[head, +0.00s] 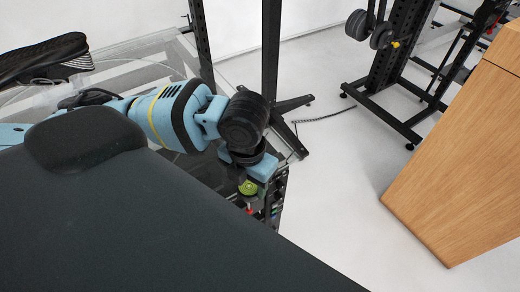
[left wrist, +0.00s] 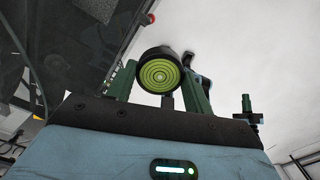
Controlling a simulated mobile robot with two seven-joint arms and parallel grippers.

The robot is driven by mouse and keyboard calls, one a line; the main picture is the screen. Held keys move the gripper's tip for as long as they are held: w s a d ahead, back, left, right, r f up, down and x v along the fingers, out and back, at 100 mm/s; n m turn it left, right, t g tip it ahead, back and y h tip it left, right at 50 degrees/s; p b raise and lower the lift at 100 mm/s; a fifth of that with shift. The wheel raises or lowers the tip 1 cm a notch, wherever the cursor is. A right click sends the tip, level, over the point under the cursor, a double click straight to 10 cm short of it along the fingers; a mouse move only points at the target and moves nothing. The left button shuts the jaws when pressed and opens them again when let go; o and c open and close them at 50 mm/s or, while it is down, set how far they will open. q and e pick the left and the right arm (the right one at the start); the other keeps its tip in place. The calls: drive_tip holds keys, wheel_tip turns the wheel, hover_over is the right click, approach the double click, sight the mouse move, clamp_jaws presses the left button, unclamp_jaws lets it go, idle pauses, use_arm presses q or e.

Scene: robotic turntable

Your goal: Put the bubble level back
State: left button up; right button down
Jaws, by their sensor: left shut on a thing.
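The bubble level (head: 248,187) is a small round vial with a green-yellow face and a dark rim. In the left wrist view, the bubble level (left wrist: 159,74) shows its ringed face between the two green fingers. My left gripper (head: 257,179) is shut on it and holds it by the corner of the glass-topped turntable frame (head: 170,50). I cannot tell whether the level touches anything below it. My right gripper is not in view.
A panel with small coloured knobs (head: 274,200) runs down the frame's corner beside the gripper. A dark shoe (head: 45,60) is at the far left. Black rack posts stand behind. A wooden box (head: 460,150) stands at the right, with clear white floor (head: 335,180) between.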

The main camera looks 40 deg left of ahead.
use_arm(q)
drive_tip(key=w+a, duration=0.2)
drive_tip(key=w, duration=0.2)
drive_tip(key=w+a+f, duration=0.1)
drive_tip(key=w+a, duration=0.1)
drive_tip(key=w, duration=0.3)
drive_tip(key=w+a, duration=0.3)
drive_tip(key=w, duration=0.2)
drive_tip(key=shift+f+b, duration=0.2)
drive_tip(key=shift+b, duration=0.15)
drive_tip(key=shift+w+a+f, duration=0.1)
drive_tip(key=shift+w+f, duration=0.1)
drive_tip(key=shift+f, duration=1.6)
drive_tip(key=shift+f, duration=0.15)
drive_tip(key=o, duration=1.1)
